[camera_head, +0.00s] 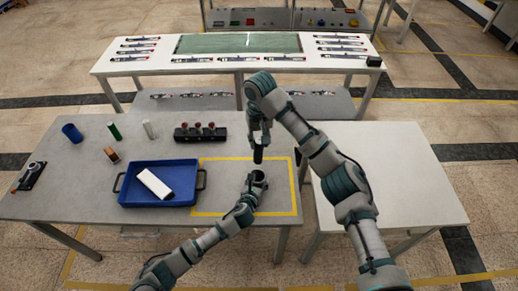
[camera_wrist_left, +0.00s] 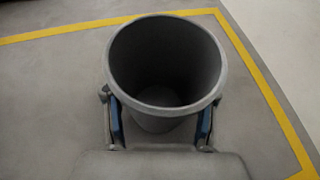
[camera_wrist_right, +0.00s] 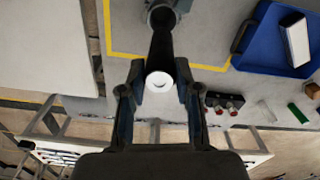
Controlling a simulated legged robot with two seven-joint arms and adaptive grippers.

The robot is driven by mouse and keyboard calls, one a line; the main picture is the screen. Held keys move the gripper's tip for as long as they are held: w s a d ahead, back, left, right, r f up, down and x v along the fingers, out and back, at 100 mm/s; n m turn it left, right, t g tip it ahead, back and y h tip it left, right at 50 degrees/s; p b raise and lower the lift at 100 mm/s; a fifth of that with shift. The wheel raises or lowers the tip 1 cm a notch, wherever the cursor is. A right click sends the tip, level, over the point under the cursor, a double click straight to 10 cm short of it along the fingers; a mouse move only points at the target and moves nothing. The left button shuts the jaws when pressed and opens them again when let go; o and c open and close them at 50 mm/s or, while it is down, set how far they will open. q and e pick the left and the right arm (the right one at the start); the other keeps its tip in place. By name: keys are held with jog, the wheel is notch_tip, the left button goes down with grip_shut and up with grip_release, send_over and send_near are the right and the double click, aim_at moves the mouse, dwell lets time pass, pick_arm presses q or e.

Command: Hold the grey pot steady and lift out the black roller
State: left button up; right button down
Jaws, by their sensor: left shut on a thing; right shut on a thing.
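The grey pot (camera_wrist_left: 165,65) stands upright on the table inside the yellow outline, and its inside looks empty in the left wrist view. It also shows in the head view (camera_head: 258,177). My left gripper (camera_wrist_left: 160,125) is shut on the pot, one finger on each side. The black roller (camera_head: 258,154) hangs upright above the pot in the head view, its lower end apart from the rim. My right gripper (camera_head: 260,138) is shut on the roller's upper part. In the right wrist view the roller (camera_wrist_right: 160,50) shows end-on with a white end between the fingers.
A blue tray (camera_head: 128,190) with a white block (camera_head: 154,184) stands left of the yellow outline (camera_head: 240,214). A black rack with red-topped pieces (camera_head: 200,133) is behind it. A blue cup (camera_head: 72,133), green cylinder (camera_head: 114,131) and white cylinder (camera_head: 149,129) stand at left. A bare white table (camera_head: 390,170) is at right.

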pick_arm(q)
jog(key=shift+f, duration=0.1)
pick_arm(e)
jog(key=shift+r, duration=0.2)
pick_arm(q)
jog(key=o, duration=1.2)
jog(key=v, duration=1.2)
jog(key=shift+f, duration=0.1)
jog(key=shift+s, duration=0.1)
pick_arm(e)
jog(key=shift+f, duration=0.1)
